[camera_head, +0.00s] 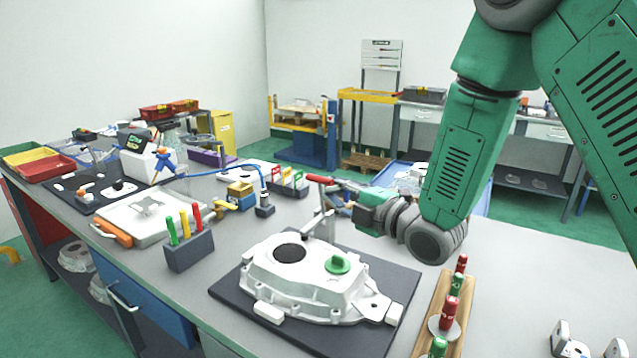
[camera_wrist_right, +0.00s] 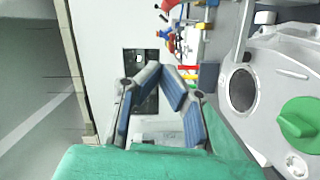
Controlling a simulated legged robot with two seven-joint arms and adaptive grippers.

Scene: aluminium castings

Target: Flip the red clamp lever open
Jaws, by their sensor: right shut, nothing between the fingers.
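The red clamp lever (camera_head: 321,179) sits on top of a grey metal clamp post (camera_head: 321,222) at the back edge of the white casting (camera_head: 300,278). My right gripper (camera_head: 334,194) is right beside the lever, at its right end. I cannot tell whether they touch. In the right wrist view, the gripper (camera_wrist_right: 163,72) has its fingertips together with nothing between them. The casting also shows at the right of that view (camera_wrist_right: 267,98); I cannot make out the lever there. My left gripper is not in view.
The casting lies on a dark mat (camera_head: 235,290) and carries a green knob (camera_head: 338,264). A wooden rack (camera_head: 430,310) with red and green pegs stands to its right. A grey block (camera_head: 189,252) with coloured handles stands to its left.

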